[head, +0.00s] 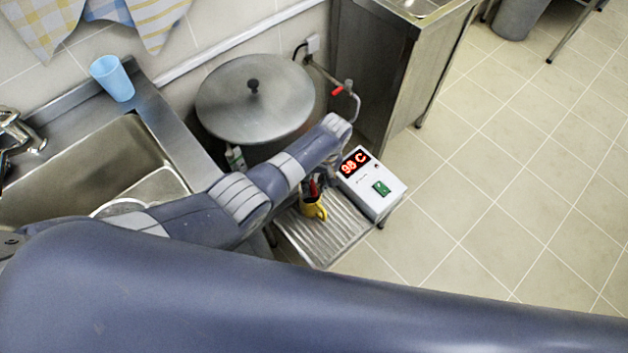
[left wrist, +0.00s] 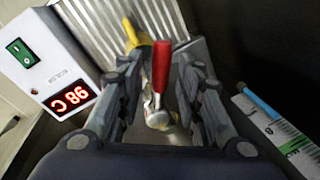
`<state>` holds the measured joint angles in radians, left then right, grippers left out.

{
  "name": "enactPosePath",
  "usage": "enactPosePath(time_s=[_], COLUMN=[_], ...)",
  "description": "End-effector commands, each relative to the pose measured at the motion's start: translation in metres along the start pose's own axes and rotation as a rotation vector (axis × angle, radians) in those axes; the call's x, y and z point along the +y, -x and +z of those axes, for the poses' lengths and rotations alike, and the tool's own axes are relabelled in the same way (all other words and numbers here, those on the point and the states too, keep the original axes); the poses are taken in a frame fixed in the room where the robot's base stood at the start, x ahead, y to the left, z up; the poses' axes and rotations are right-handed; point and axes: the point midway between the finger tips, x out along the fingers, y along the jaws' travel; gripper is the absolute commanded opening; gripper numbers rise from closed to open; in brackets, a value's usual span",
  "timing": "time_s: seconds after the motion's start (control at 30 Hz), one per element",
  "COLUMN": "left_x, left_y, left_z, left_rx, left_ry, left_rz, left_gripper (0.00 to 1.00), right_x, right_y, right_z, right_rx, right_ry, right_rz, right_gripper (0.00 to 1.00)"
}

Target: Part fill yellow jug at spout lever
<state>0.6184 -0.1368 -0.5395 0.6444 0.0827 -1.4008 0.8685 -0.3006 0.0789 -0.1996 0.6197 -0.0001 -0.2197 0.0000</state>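The yellow jug (head: 314,208) stands on the ridged metal drip tray, its rim partly hidden by the red lever and my gripper. Part of the jug also shows in the left wrist view (left wrist: 134,36), beyond the spout. The red spout lever (left wrist: 160,66) rises from the metal spout (left wrist: 157,117) between the fingers of my left gripper (left wrist: 158,92). These fingers are apart, one on each side of the lever, with visible gaps. In the head view my left gripper (head: 320,180) is mostly hidden behind my arm. My right gripper is not in view.
The lidded stockpot (head: 270,110) stands behind my left arm. A white control box (head: 372,192) reading 98 C is beside the drip tray (head: 330,240). A blue cup (head: 112,79) stands by the sink (head: 95,160). Open floor lies to the right.

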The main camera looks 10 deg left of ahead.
Motion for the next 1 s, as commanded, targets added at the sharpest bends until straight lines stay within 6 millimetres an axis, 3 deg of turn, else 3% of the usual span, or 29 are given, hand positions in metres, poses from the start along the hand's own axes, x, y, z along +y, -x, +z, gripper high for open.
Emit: enactPosePath(time_s=[0.27, 0.47, 1.0], left_x=[0.0, 0.001, 0.001], left_y=[0.001, 0.012, 0.105], left_z=[0.0, -0.001, -0.001], left_rx=[0.0, 0.002, 0.001], left_ry=[0.0, 0.0, 0.0], left_rz=[-0.001, 0.001, 0.002], left_gripper=[0.35, 0.35, 0.35], right_x=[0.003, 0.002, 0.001], right_y=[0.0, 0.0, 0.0], right_z=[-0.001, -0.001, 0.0], right_rx=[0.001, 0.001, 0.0], right_ry=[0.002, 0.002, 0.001], right_rz=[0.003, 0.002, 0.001], right_gripper=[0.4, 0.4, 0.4])
